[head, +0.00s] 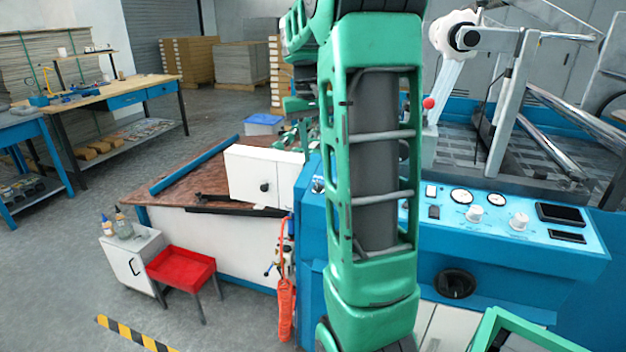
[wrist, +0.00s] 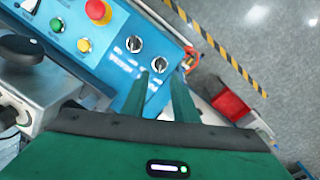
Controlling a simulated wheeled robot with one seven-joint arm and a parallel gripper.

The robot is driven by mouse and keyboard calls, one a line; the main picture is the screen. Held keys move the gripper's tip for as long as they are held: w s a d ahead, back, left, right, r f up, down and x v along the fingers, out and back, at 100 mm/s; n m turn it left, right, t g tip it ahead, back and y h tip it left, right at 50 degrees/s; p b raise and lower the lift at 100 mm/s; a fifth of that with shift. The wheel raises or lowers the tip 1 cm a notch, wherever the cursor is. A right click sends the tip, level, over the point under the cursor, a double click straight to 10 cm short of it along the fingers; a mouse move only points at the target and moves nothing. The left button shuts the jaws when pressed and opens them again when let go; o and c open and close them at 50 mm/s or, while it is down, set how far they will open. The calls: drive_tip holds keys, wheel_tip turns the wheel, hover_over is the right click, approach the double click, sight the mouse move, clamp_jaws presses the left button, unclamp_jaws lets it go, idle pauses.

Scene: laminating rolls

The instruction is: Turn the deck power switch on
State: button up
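In the wrist view a blue control panel (wrist: 118,72) carries two black rotary switches with pale markers. The upper-left switch (wrist: 133,43) is clear of my fingers. The lower-right switch (wrist: 158,64) appears just beyond and between my fingertips. The labels are too blurred to tell which one is the deck power switch. My gripper (wrist: 161,77) has its two green fingers apart with nothing held. I cannot tell whether the fingers touch the switch. In the head view a black rotary switch (head: 318,186) shows at the panel's left end; my arm hides much of the panel.
In the wrist view, a red mushroom button (wrist: 98,11), green button (wrist: 57,24) and yellow button (wrist: 84,45) sit beside the switches. A black knob (wrist: 22,48) on a grey metal part stands at left. In the head view, a red stool (head: 182,266) stands on the floor.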

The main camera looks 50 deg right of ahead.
sight(318, 183)
drive_tip(key=f, duration=0.9)
drive_tip(key=shift+s+d, duration=0.3)
drive_tip(key=shift+r, duration=0.1)
